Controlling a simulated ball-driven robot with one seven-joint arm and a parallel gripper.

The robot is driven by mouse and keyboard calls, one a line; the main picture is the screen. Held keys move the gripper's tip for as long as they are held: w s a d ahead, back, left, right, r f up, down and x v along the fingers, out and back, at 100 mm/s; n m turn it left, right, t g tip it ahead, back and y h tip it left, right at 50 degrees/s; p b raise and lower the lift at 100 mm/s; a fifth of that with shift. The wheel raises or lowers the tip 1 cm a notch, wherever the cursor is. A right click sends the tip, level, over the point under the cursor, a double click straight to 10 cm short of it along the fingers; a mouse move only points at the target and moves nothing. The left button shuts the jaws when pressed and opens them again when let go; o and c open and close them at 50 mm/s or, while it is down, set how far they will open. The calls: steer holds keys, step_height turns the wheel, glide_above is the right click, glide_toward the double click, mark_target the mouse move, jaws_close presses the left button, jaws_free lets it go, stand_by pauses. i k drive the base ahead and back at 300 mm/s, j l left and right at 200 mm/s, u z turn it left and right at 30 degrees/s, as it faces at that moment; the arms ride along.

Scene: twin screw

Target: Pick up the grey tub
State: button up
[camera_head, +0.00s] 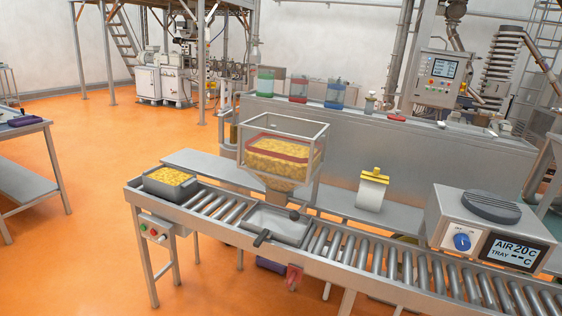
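A grey tub (176,193) filled with yellow granules sits at the left end of the roller conveyor. Its open top faces up, and the yellow heap fills it close to the rim. A shallow grey metal tray-like part (270,224) with a dark handle lies on the conveyor under the hopper, to the right of the tub. My gripper is not in view.
A clear-walled hopper (286,141) of yellow granules stands over the conveyor (345,250), right of the tub. A control box with a display (488,229) stands at the right. A bench (30,166) is at the far left. The orange floor (90,255) before the conveyor's left end is clear.

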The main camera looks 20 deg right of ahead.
mark_target(169, 181)
steer(key=i, duration=0.55)
steer(key=i+j+z, duration=0.1)
steer(key=i, duration=0.45)
steer(key=i+j, duration=0.15)
steer(key=i, duration=0.4)
steer(key=i+j+z, duration=0.1)
steer(key=i, duration=0.45)
steer(key=i+j, duration=0.15)
steer(key=i, duration=0.4)
steer(key=i+j, duration=0.15)
steer(key=i, duration=0.4)
steer(key=l+z, duration=0.05)
